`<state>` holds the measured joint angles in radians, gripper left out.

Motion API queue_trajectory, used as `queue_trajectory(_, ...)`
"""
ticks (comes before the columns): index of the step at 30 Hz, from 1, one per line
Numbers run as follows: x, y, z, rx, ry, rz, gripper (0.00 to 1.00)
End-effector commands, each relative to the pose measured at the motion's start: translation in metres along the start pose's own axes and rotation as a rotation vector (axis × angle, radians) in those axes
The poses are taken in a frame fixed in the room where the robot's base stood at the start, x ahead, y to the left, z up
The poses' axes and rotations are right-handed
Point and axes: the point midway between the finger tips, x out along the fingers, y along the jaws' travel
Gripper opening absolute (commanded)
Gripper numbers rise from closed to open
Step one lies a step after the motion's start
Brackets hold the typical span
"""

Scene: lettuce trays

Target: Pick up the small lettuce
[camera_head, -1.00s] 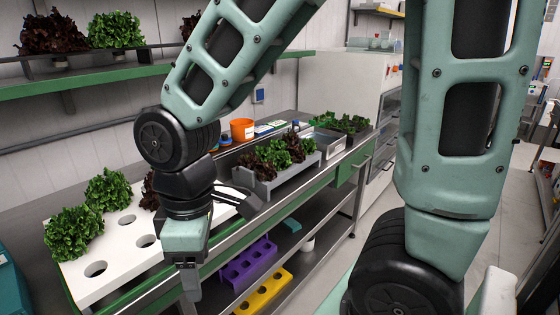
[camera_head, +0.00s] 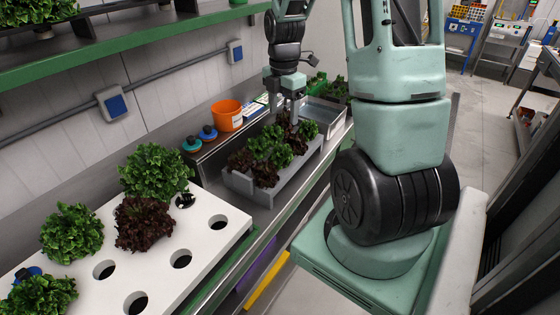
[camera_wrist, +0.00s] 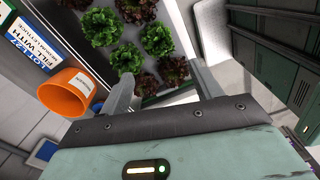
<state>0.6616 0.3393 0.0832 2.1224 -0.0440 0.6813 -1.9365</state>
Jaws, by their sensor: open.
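Small lettuces, some green (camera_head: 262,146) and some dark red (camera_head: 264,173), stand close together in a long grey tray (camera_head: 303,165) on the bench. In the wrist view a green lettuce (camera_wrist: 157,40), another green one (camera_wrist: 126,58) and a dark red one (camera_wrist: 147,82) show in and just beyond the gap between my fingers. My gripper (camera_head: 287,116) points down over the far half of the tray. In the wrist view its fingers (camera_wrist: 163,85) are apart, with nothing clasped. The fingertips partly cover the plants behind, and I cannot tell whether they touch leaves.
A white board with holes (camera_head: 212,252) holds larger lettuces (camera_head: 155,170) at the near left. An orange bucket (camera_head: 227,115) and blue-topped items (camera_head: 207,132) stand behind the tray. A metal tray (camera_head: 322,112) lies beyond it. A green shelf (camera_head: 130,40) runs along the wall above.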

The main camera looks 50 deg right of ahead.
Motion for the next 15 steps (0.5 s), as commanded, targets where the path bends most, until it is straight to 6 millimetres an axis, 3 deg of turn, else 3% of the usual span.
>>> queue_trajectory(9,0.066,-0.001,-0.001,0.000,0.003,-0.007,0.64)
queue_trajectory(15,0.090,0.000,-0.001,0.000,0.001,-0.002,0.64)
